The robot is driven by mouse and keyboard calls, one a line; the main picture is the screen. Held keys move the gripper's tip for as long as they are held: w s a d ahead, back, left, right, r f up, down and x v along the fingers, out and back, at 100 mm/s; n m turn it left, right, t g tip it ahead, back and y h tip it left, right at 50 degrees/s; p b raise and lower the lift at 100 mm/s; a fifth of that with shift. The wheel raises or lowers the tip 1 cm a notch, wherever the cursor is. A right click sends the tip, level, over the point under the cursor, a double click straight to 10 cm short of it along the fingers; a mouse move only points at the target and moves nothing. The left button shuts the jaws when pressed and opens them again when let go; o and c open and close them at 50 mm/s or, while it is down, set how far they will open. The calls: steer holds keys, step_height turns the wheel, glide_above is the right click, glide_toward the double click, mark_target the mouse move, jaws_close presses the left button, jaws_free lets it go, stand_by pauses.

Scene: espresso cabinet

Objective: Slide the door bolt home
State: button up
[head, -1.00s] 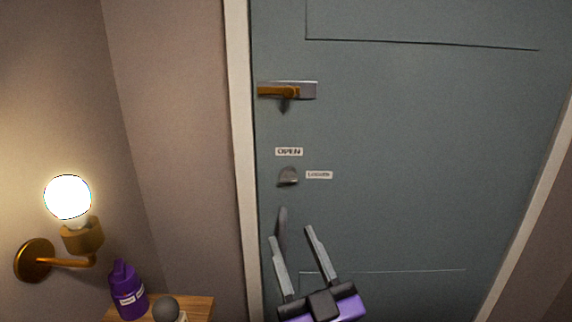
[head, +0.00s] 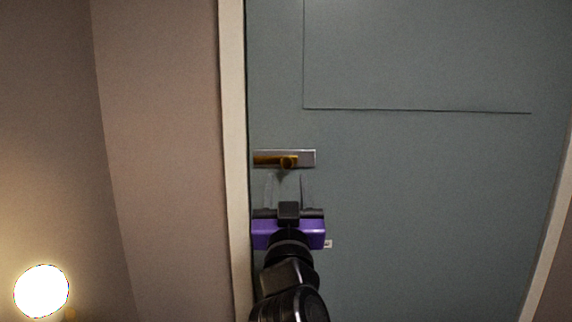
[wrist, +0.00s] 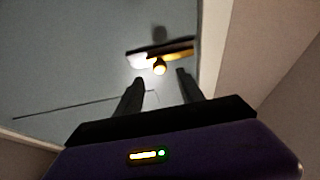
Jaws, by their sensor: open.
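The door bolt (head: 287,159) is a brass bar with a short knob on a grey metal plate, on the left part of the blue-grey door (head: 420,190), close to the white frame. It also shows in the wrist view (wrist: 175,50), with its round brass knob (wrist: 159,68) between the fingertips in the picture. My gripper (head: 286,178) is open and empty just below the bolt, fingers pointing up at it. Its fingers also show in the wrist view (wrist: 160,77). I cannot tell whether they touch the knob.
The white door frame (head: 232,150) runs close to the left of the bolt. A small label (head: 328,244) shows beside my gripper; my arm hides the door's turn piece. A lit globe lamp (head: 41,291) is at lower left. The door right of the bolt is clear.

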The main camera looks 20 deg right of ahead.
mark_target(286, 164)
steer(key=p+x, duration=0.2)
steer(key=x, duration=0.4)
steer(key=shift+r, duration=0.1)
jaws_close()
stand_by(1.3)
